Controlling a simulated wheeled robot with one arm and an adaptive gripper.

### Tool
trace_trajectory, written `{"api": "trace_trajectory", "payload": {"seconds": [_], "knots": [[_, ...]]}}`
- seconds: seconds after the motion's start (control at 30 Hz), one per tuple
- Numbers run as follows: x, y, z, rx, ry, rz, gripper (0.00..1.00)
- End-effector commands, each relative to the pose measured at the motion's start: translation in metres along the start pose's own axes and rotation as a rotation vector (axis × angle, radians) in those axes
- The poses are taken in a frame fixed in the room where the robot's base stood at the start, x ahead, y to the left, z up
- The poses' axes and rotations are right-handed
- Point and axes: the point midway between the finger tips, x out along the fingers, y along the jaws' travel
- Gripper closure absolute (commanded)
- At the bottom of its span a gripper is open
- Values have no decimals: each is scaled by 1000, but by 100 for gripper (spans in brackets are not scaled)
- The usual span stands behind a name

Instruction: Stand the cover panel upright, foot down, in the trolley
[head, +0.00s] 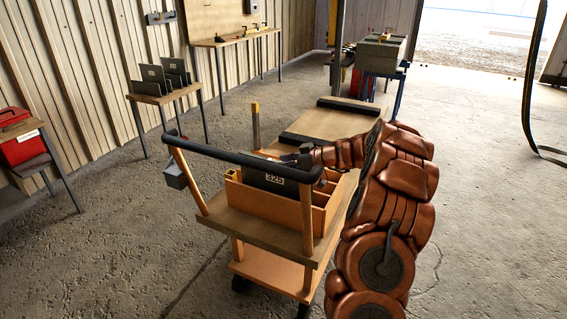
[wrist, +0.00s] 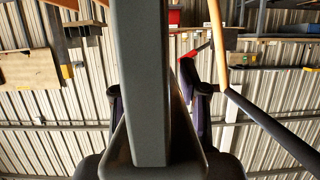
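The cover panel (head: 268,178) is dark grey with a white "325" label. It stands roughly upright in the wooden compartment box on the trolley (head: 222,224); the box front wall hides its lower edge, so I cannot tell whether its foot rests on the bottom. My gripper (head: 298,158) is at the panel's upper edge, partly behind the trolley's dark handle bar. In the wrist view the panel (wrist: 144,80) runs edge-on through the middle between the two fingers of my gripper (wrist: 157,98), which look shut on it.
The handle bar (head: 235,155) crosses in front of the box. A small table with dark panels (head: 165,76) stands at the left, and a red toolbox (head: 16,137) at the far left. The concrete floor at right is clear.

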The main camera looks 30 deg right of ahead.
Motion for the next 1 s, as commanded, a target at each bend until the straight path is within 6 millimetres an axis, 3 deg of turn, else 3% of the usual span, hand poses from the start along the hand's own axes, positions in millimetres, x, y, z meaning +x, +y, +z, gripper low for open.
{"api": "trace_trajectory", "payload": {"seconds": [0.37,0.8,1.0], "knots": [[-10,0,0,1,1,1,57],[-90,1,0,-1,2,3,57],[-113,1,1,0,0,3,57]]}}
